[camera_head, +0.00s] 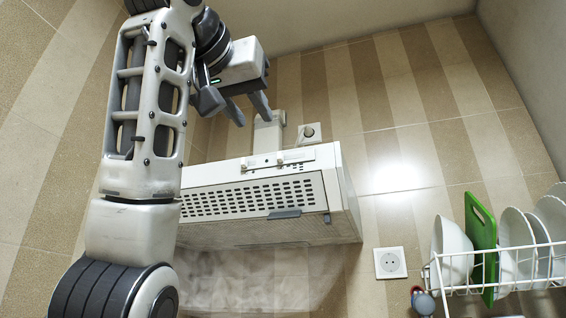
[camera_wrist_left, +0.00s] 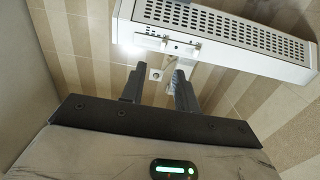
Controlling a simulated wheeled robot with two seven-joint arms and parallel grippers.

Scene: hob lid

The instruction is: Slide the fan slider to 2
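A white range hood (camera_head: 335,190) with a slotted grille hangs on the tiled wall in the head view. A pale control strip (camera_head: 300,157) with small slider knobs (camera_head: 280,160) runs along its upper edge. Which knob is the fan slider, and its setting, is too small to read. My left gripper (camera_head: 254,118) is above the strip, apart from it, with its fingers spread and nothing between them. In the left wrist view the open fingers (camera_wrist_left: 159,69) point toward the hood (camera_wrist_left: 230,50) and its strip (camera_wrist_left: 166,44). My right gripper is out of view.
A wall socket (camera_head: 390,263) is right of the hood, and another outlet (camera_head: 309,133) is above it. A white dish rack (camera_head: 500,286) with plates and a green board (camera_head: 480,235) stands at lower right.

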